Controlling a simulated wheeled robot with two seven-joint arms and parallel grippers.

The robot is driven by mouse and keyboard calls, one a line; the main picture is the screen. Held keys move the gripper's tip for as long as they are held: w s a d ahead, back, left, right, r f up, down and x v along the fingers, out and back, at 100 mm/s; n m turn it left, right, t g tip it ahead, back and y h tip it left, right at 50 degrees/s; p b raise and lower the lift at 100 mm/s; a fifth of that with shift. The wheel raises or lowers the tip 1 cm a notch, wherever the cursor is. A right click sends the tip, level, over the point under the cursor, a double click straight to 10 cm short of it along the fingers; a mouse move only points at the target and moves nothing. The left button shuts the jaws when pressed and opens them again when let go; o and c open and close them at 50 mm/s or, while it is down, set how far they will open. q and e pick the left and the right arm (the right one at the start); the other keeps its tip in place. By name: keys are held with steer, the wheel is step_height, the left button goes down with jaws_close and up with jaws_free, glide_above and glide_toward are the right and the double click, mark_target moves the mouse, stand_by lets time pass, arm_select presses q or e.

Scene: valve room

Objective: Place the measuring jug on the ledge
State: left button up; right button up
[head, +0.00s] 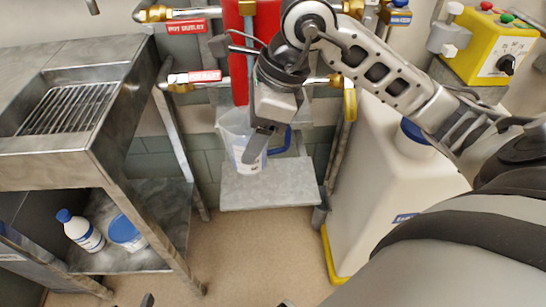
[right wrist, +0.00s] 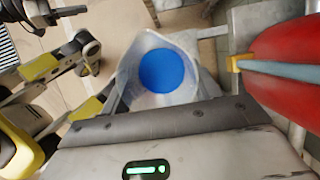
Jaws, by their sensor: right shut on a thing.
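The measuring jug (head: 233,128) is clear, with a blue handle (head: 281,142). It looks upright, and its lower part overlaps the back left of the grey ledge (head: 268,190) in the head view. I cannot tell whether its base touches the ledge. My right gripper (head: 258,143) reaches down from above and is shut on the jug, partly covering it. In the right wrist view I look into the jug's open mouth (right wrist: 133,88), with a blue round area inside (right wrist: 165,71).
A red cylinder (head: 240,75) and brass-valved pipes (head: 187,81) are behind. A white tank (head: 365,205) stands right of the ledge. A metal sink bench (head: 55,165) is at left, with a bottle (head: 83,232) and blue-lidded tub (head: 125,232) on its lower shelf. The ledge's front is bare.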

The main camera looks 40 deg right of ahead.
steer(key=d+f, duration=0.1)
steer(key=f, duration=0.1)
steer(key=d+f+b, duration=0.1)
steer(key=f, duration=0.2)
steer(key=d+f+b, duration=0.1)
steer(key=d+f, duration=0.1)
steer(key=shift+s+d+f, duration=0.1)
steer(key=shift+f, duration=0.85)
steer(key=o, duration=1.1)
arm_select(q)
steer(key=shift+w+d+f, duration=0.1)
steer(key=shift+d+f, duration=0.2)
steer(key=shift+f, duration=0.25)
steer(key=shift+w+d+f, duration=0.1)
steer(key=shift+d+f, duration=0.15)
steer(key=shift+f, duration=0.3)
steer(key=shift+r, duration=0.1)
arm_select(e)
steer(key=shift+r, duration=0.15)
